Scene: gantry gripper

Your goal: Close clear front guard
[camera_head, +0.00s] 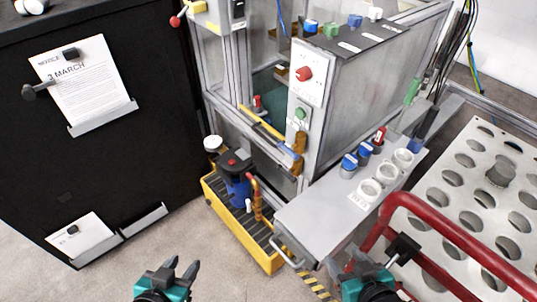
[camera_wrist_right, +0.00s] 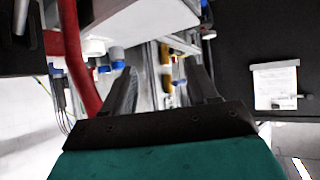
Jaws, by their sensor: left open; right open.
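The metal-framed machine enclosure (camera_head: 323,150) stands at the centre of the head view. Its front side, left of the control panel, looks open onto a dark green interior (camera_head: 268,88). I cannot clearly make out the clear front guard or its exact position. A clear grey panel (camera_head: 375,95) covers the right side of the enclosure. My right gripper (camera_head: 374,258) is open and empty, below the grey shelf and close to the red rail. Its two fingers show apart in the right wrist view (camera_wrist_right: 165,85).
A red tubular rail (camera_head: 440,225) and a perforated plate (camera_head: 478,180) are at right. A grey shelf (camera_head: 310,210) with cups and a handle juts forward. A yellow tray (camera_head: 268,262) holds a blue pump (camera_head: 235,190). A black cabinet (camera_head: 150,100) stands left. Bare floor (camera_head: 130,255) lies between.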

